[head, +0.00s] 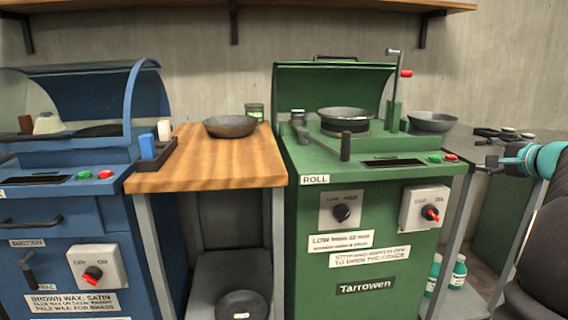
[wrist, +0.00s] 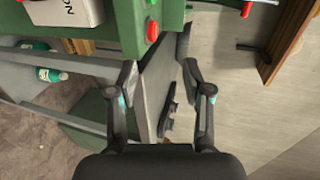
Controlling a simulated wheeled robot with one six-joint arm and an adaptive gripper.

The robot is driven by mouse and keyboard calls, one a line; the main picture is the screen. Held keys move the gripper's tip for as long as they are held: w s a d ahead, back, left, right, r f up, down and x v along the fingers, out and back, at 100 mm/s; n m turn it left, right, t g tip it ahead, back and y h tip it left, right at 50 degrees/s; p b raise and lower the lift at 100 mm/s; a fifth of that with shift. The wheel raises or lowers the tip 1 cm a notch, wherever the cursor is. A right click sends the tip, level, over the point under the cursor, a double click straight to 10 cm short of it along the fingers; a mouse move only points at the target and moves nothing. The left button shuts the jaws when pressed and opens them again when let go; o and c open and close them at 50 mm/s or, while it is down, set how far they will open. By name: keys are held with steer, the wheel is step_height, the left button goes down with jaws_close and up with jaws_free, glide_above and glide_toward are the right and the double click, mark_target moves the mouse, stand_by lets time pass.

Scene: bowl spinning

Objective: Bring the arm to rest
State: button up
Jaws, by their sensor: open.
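My gripper (wrist: 160,82) is open and empty in the wrist view, its two dark fingers spread apart. Beyond and between the fingers are the edge of the green machine and a grey side table (wrist: 152,85) with dark tools on it. In the head view my arm, with teal joint covers, shows at the right edge, beside the grey table right of the green machine (head: 380,210). The gripper is apart from the machine; nothing is held.
A wooden table (head: 205,175) holds a dark bowl (head: 230,126). Another bowl (head: 433,121) stands at the right. A blue machine (head: 70,210) is at the left.

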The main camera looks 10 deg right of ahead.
steer(key=s+a+f+n+g+y, duration=0.1)
steer(key=s+a+f+n+g, duration=0.25)
steer(key=a+f, duration=0.55)
steer(key=s+a+f+n+g+y, duration=0.1)
steer(key=s+a+f+n+g, duration=0.4)
steer(key=a, duration=0.7)
steer(key=s+a+f+n, duration=0.3)
steer(key=s+a+n, duration=0.2)
steer(key=a, duration=0.6)
steer(key=s+a+f+n+h, duration=0.1)
steer(key=s+a+f+n, duration=0.3)
steer(key=s+a, duration=0.6)
steer(key=shift+s+a+f+n+g, duration=0.2)
steer(key=shift+a+n+g, duration=0.2)
steer(key=shift+a, duration=0.6)
